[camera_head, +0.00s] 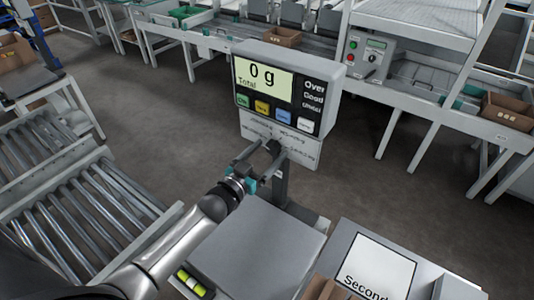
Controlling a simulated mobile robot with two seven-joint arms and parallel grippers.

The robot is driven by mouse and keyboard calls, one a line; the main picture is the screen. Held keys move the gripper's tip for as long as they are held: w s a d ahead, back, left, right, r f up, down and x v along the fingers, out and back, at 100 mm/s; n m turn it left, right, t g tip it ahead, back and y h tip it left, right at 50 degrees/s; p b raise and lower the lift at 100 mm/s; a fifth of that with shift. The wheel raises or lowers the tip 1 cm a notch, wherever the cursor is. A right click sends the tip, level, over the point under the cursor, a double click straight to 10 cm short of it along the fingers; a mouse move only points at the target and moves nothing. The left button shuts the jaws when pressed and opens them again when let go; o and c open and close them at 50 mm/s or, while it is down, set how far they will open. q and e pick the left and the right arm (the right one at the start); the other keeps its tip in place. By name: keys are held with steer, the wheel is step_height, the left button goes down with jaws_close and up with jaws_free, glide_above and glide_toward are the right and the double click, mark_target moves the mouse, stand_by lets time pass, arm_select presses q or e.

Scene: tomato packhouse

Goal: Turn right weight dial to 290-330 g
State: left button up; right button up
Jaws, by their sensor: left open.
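The scale display (290,85) stands on a post behind a flat grey weighing plate (258,250). Its screen reads "0 g" and "Total", with coloured buttons below and the words "Over" and "Good" beside them. My left gripper (268,152) is open and empty, just below the display and in front of the post. I cannot tell whether it touches either. A grey control box (368,57) at the back carries a red button, a green button and a small dial-like knob. No dial clearly marked in grams can be made out. My right gripper is not in view.
A roller conveyor (83,207) lies at the left. A panel with a white label reading "Second" (377,268) is at the lower right, with part of a cardboard box beside it. Long white benches with brown boxes (508,112) run along the back. Open floor lies between.

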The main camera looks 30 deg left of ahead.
arm_select(q)
jaws_close()
stand_by(0.8)
